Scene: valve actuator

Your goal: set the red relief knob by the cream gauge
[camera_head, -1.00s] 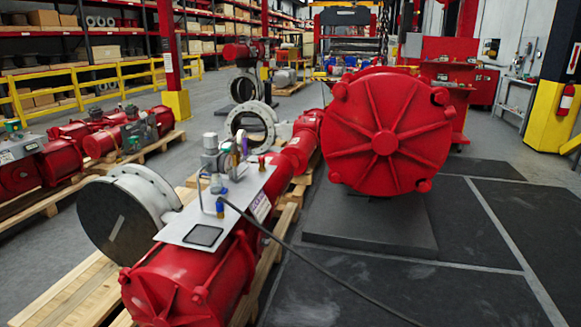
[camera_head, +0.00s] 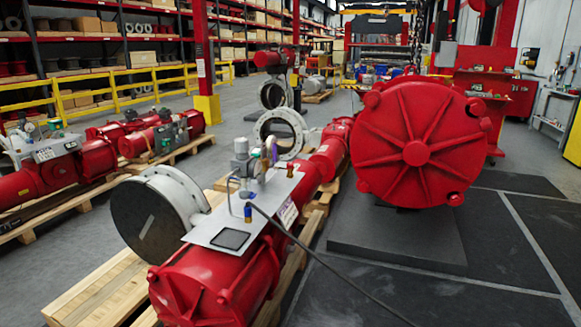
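A red actuator (camera_head: 225,285) with a grey metal plate (camera_head: 205,236) on top lies on a pallet at centre left. Small fittings (camera_head: 241,165) stand at the plate's far end. A tiny red-topped brass fitting (camera_head: 290,169) there may be the relief knob, but it is too small to be sure. A small pale round part (camera_head: 265,158) among the fittings may be the cream gauge, seen nearly edge-on; its dial cannot be read. Neither of my grippers is in view.
A large red ribbed cylinder (camera_head: 417,153) stands right of the plate on a dark block (camera_head: 395,240). A black hose (camera_head: 325,262) runs from the plate to the lower right. A white-rimmed valve disc (camera_head: 160,212) sits left. Dark floor mats (camera_head: 480,300) are clear at right.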

